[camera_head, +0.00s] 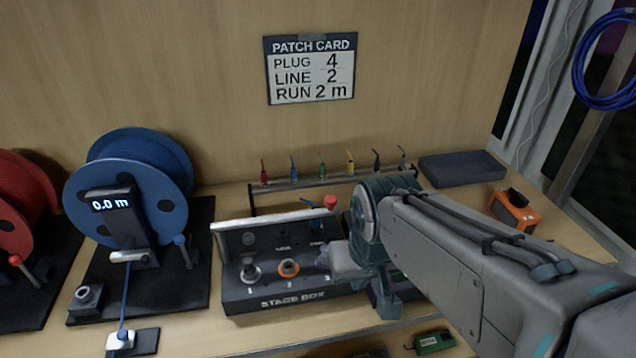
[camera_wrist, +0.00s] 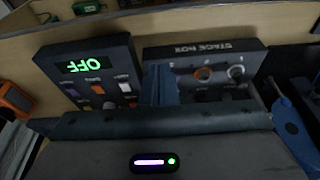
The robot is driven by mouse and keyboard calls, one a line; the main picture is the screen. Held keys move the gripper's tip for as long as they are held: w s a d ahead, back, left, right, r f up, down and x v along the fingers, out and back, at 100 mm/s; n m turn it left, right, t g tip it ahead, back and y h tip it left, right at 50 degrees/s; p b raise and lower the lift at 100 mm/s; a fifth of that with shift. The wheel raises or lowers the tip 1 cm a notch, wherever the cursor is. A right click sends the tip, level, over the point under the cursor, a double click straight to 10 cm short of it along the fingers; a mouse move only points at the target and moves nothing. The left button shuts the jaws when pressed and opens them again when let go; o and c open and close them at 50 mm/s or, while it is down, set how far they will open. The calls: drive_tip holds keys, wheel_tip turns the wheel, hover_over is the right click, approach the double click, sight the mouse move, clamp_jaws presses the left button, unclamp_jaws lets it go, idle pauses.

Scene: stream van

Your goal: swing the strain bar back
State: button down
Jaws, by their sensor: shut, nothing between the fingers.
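The stage box (camera_head: 290,299) stands on the bench in the head view, with numbered sockets on its sloped face. A pale-edged bar (camera_head: 270,222), which looks like the strain bar, runs across behind and above the sockets. A red knob (camera_head: 330,202) stands by its right end. My gripper (camera_head: 338,262) is shut and empty over the right part of the box, partly hidden by my arm. In the wrist view my fingers (camera_wrist: 160,85) are together in front of the stage box (camera_wrist: 205,52). I cannot tell whether they touch the bar. My arm hides the box's right end.
A blue cable reel (camera_head: 140,185) reading 0.0 m stands left, beside a red reel (camera_head: 20,205). Behind the box is a rack (camera_head: 345,181) of coloured plugs. A dark tray (camera_head: 462,167) and orange device (camera_head: 513,210) lie right. A panel (camera_wrist: 88,70) reads OFF.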

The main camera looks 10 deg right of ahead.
sight(327, 201)
drive_tip(key=w+a+r+m, duration=0.2)
drive_tip(key=w+r, duration=0.2)
drive_tip(key=w, duration=0.3)
drive_tip(key=w+a+r+m+h+p, duration=0.1)
drive_tip(key=w+r+m, duration=0.2)
drive_tip(key=w+r, duration=0.2)
drive_tip(key=w, duration=0.2)
drive_tip(key=shift+w+a+h, duration=0.3)
drive_tip(key=shift+w+a, duration=0.05)
drive_tip(key=shift+w, duration=0.05)
drive_tip(key=x, duration=0.3)
drive_tip(key=w+p+x, duration=0.1)
drive_tip(key=x, duration=0.3)
drive_tip(key=w+d+p+x, duration=0.1)
drive_tip(key=x, duration=0.3)
drive_tip(key=shift+w+d+r, duration=0.1)
drive_tip(key=shift+r, duration=0.3)
drive_tip(key=shift+w+d+f, duration=0.15)
drive_tip(key=shift+w+d, duration=0.15)
drive_tip(key=shift+w, duration=0.3)
drive_tip(key=shift+p, duration=0.3)
